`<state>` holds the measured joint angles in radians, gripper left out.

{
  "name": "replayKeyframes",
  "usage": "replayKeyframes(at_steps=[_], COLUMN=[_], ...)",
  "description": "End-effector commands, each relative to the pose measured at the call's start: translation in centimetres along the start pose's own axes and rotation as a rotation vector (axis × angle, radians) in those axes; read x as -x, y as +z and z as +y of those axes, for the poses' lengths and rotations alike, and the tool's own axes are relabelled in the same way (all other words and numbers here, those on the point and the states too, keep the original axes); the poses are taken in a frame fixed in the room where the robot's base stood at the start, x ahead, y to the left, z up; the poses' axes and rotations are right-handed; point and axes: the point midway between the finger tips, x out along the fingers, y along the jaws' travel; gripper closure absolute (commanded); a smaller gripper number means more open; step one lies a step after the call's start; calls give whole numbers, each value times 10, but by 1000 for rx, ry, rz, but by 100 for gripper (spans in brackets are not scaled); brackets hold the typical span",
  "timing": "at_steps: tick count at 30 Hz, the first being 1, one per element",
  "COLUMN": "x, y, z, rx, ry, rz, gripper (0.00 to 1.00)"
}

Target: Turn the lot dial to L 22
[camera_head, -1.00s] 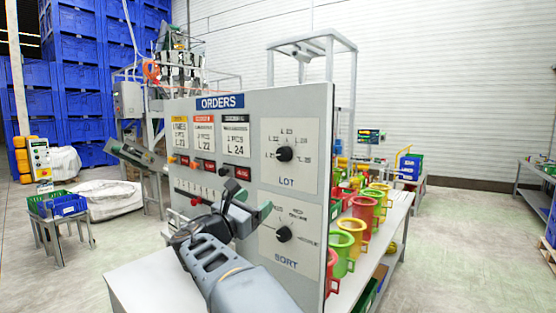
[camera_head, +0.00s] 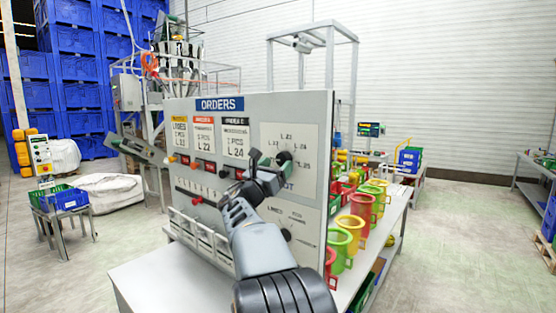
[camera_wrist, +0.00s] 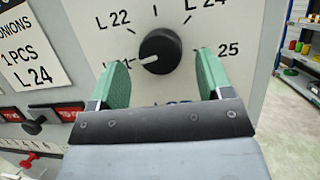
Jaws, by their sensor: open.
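The lot dial (camera_wrist: 160,50) is a round black knob on the grey panel, in the middle of the wrist view. Its white mark points left and slightly down, towards a label mostly hidden by the left finger. The L 22 label (camera_wrist: 113,18) is up and left of the knob; a label ending in 25 (camera_wrist: 229,49) is to the right. My gripper (camera_wrist: 162,62) is open, with one green finger on each side of the knob. I cannot tell whether they touch it. In the head view, my gripper (camera_head: 268,166) partly covers the dial (camera_head: 284,157).
The ORDERS panel (camera_head: 220,104) carries order cards, with L 24 (camera_head: 236,152) on the right one. Coloured cups (camera_head: 350,228) stand on the bench right of the panel.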

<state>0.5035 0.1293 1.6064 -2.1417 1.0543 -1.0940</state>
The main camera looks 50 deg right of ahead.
Motion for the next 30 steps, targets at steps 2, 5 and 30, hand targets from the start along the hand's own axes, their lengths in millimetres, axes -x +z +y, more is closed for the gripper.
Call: replayKeyframes(at_steps=[2,5,30], x=[-7,-12,-14], y=[1,0,0], z=[-1,0,0], rx=[1,0,0], ry=[-2,0,0], rz=[0,1,1], gripper=[27,27,73])
